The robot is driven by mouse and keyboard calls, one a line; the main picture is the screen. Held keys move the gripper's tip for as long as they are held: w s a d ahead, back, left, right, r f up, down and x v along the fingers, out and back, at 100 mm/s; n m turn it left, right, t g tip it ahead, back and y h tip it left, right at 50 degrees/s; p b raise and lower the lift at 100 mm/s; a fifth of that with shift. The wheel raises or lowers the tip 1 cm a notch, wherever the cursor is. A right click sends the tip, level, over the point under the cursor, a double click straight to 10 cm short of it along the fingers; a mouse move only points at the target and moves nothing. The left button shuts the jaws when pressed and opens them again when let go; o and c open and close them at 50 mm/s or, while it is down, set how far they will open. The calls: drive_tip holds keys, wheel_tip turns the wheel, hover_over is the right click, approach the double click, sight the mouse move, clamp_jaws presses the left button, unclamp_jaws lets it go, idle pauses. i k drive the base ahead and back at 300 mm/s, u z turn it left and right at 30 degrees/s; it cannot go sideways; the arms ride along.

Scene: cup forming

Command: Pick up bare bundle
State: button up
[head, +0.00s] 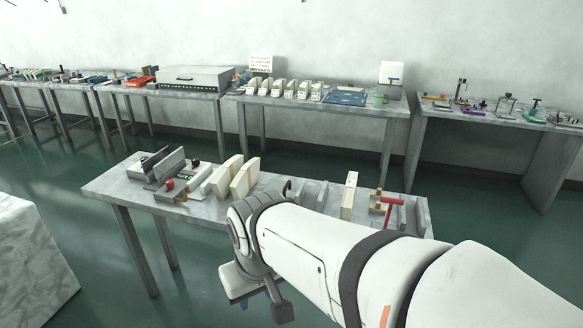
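I cannot tell for certain which thing is the bare bundle. The near grey table (112,184) carries two upright cream slabs (227,176) side by side left of my arm, and one more upright cream slab (349,196) right of it. My white arm reaches in from the lower right, and its wrist hangs in front of the table's front edge. My gripper (262,302) points down below the tabletop level, over the green floor. Its fingers are small and partly hidden by the wrist, so its opening does not show. My arm hides part of the near table.
Grey upright plates with a red knob (169,184) stand at the near table's left end. A red T-shaped handle (391,203) stands at its right. A pale block (32,262) is at lower left. Open floor lies between.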

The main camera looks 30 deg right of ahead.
sight(346, 206)
drive_tip(key=z, duration=0.75)
drive_tip(key=i, duration=1.2)
drive_tip(key=z, duration=0.75)
drive_tip(key=k, duration=0.65)
drive_tip(key=z, duration=0.2)
drive_tip(key=i, duration=0.75)
drive_tip(key=u, duration=0.1)
